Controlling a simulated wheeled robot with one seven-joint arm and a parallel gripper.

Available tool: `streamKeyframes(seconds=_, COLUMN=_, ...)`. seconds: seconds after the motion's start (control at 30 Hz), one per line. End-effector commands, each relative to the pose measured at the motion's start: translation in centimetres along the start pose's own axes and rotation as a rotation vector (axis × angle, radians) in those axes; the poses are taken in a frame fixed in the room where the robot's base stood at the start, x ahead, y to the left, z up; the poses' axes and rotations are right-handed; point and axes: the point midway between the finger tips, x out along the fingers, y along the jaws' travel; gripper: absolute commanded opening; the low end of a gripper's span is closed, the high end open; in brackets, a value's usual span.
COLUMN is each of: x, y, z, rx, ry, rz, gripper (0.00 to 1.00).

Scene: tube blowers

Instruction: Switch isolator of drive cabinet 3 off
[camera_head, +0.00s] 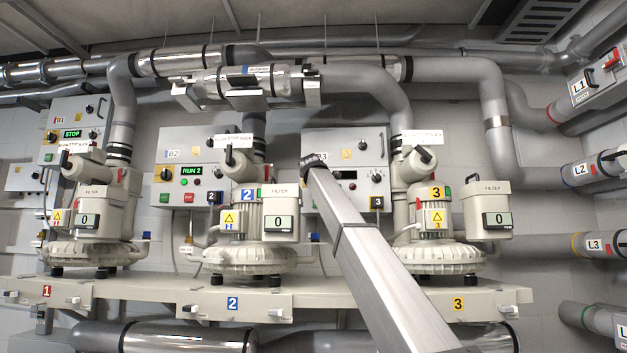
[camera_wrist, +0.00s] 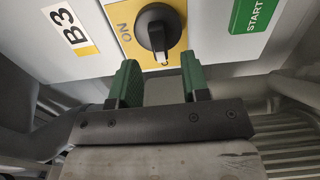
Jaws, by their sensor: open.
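Drive cabinet 3 (camera_head: 345,140), marked B3, is a grey box on the back wall in the head view. My gripper (camera_head: 314,160) is in front of its left part and hides its isolator there. In the wrist view the isolator is a black rotary knob (camera_wrist: 158,28) on a yellow plate (camera_wrist: 122,20). Its grip bar runs roughly up and down the picture, and an ON label lies to its left. My gripper (camera_wrist: 158,72) is open and empty, its two green fingers apart just below the knob. I see no clear contact with the knob.
A green START label (camera_wrist: 258,15) is right of the isolator. Blower 3 (camera_head: 435,215) and its grey pipe stand right of my arm; blower 2 (camera_head: 258,250) stands left. Cabinet B2 (camera_head: 172,180) shows RUN 2. A beige shelf (camera_head: 345,292) runs below.

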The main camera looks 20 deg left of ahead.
Motion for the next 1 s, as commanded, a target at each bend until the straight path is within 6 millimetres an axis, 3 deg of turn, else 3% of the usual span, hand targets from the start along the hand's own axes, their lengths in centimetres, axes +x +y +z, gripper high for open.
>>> streamKeyframes(seconds=0.2, x=-4.6, y=-0.3, z=0.0, rx=0.000, ry=0.001, rz=0.000, gripper=0.43)
streamKeyframes(seconds=0.4, x=-7.2, y=-0.1, z=0.0, rx=0.000, ry=0.001, rz=0.001, gripper=0.43)
streamKeyframes(seconds=1.0, x=-7.5, y=-0.1, z=0.0, rx=0.000, ry=0.001, rz=0.000, gripper=0.43)
